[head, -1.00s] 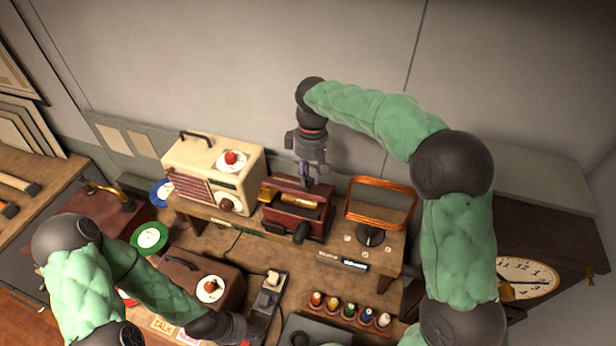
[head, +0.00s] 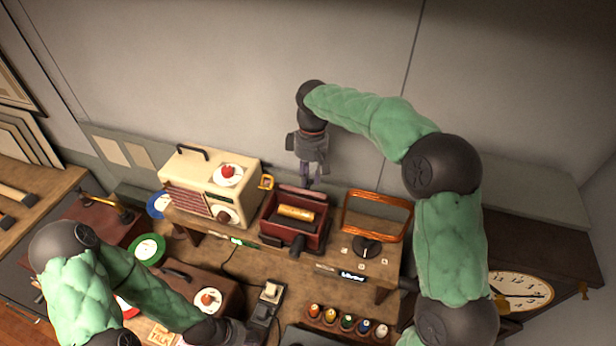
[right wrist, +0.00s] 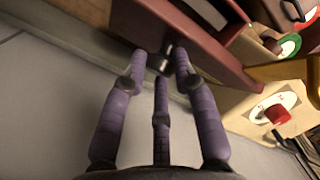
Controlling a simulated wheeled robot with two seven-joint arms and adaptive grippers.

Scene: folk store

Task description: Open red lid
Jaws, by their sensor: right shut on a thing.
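The dark red box (head: 293,243) stands on the wooden shelf, with a gold-orange cylinder (head: 296,213) showing inside. Its red lid (head: 303,192) is raised along the back edge, so the box is open. My right gripper (head: 309,180) is behind the lid, fingers pointing down. In the right wrist view its purple fingers (right wrist: 162,75) close around a small dark metallic knob (right wrist: 160,58) on the red lid panel (right wrist: 185,40). My left gripper (head: 228,330) is low in the head view, by a dark switch block; its fingertips cannot be made out.
A cream radio (head: 210,183) stands left of the box. A wall is close behind the shelf.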

